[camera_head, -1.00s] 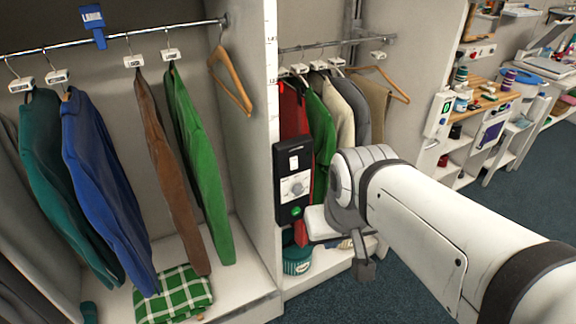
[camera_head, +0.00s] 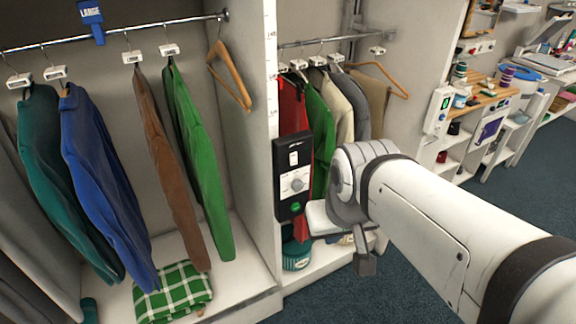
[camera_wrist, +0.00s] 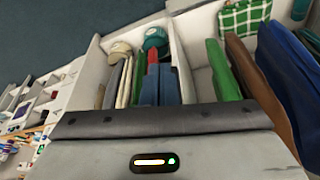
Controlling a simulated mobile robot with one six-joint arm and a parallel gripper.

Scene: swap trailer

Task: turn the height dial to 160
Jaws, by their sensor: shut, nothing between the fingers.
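The dial (camera_head: 294,184) is a round light-grey knob on a black control box (camera_head: 292,157). The box is mounted on the front edge of the white divider between the two wardrobe bays. A small pale display (camera_head: 293,158) sits above the dial and a green button (camera_head: 296,208) below; the numbers are too small to read. My gripper (camera_wrist: 160,72) is shut and empty in the wrist view, pointing toward the hanging clothes.
Jackets hang in the left bay, including a blue jacket (camera_head: 100,180) and a green jacket (camera_head: 197,160). More clothes hang behind the box. A green checked cloth (camera_head: 172,292) lies on the left floor. Shelves and a workbench (camera_head: 485,100) stand at right; blue carpet (camera_head: 420,285) is clear.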

